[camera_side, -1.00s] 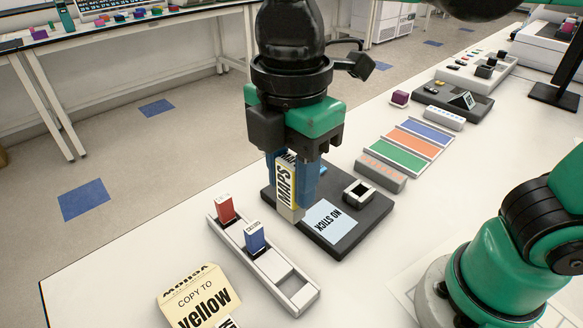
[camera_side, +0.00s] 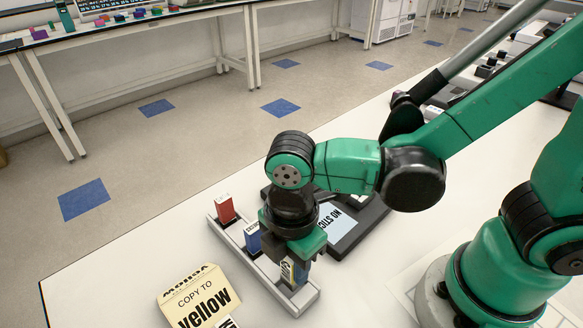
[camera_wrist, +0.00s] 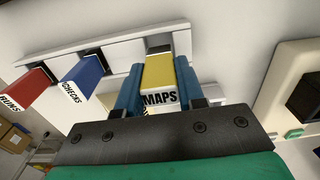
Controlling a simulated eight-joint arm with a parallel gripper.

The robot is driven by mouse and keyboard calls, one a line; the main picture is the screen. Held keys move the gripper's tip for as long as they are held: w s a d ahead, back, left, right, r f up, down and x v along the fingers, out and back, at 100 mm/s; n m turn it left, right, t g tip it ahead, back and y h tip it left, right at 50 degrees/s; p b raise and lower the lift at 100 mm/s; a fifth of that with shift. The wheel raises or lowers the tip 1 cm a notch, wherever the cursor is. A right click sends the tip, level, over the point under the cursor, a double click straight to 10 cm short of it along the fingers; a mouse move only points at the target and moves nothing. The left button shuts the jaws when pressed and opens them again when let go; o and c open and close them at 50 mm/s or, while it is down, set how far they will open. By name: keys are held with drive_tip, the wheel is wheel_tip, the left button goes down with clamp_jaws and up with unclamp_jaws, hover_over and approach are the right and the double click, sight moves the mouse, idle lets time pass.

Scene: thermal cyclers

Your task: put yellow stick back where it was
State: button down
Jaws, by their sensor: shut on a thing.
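My gripper (camera_side: 294,272) is shut on the yellow stick (camera_side: 287,271), labelled MAPS. In the wrist view the yellow stick (camera_wrist: 159,80) sits between the two blue fingers of my gripper (camera_wrist: 158,88). The stick is over the front-right slot of the white rack (camera_side: 312,292). Its lower end is hidden by the fingers and the rack, so I cannot tell how deep it sits. A red stick (camera_side: 225,208) and a blue stick (camera_side: 252,238) stand in the rack's other slots; the wrist view shows them labelled RUNS (camera_wrist: 28,90) and CHECKS (camera_wrist: 82,76).
A dark base with a pale "NO STICK" label (camera_side: 337,225) lies behind the rack, partly hidden by my arm. A yellow card reading "COPY TO yellow" (camera_side: 197,297) lies in front of the rack.

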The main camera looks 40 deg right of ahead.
drive_tip(key=shift+f, duration=0.85)
drive_tip(key=shift+f, duration=0.15)
drive_tip(key=c, duration=0.5)
unclamp_jaws()
drive_tip(key=shift+c, duration=0.2)
wheel_tip(320, 180, up, 12)
drive_tip(key=shift+d+r, duration=0.1)
drive_tip(key=w+d+f+m+t, duration=0.1)
drive_tip(key=w+d+m+t, duration=0.1)
drive_tip(key=d+m, duration=0.5)
drive_tip(key=w+d+m+t, duration=0.3)
drive_tip(key=d+m+t, duration=0.2)
drive_tip(key=m, duration=0.6)
drive_tip(key=d, duration=0.2)
drive_tip(key=shift+w+d+f, duration=0.35)
drive_tip(key=shift+d+f, duration=0.05)
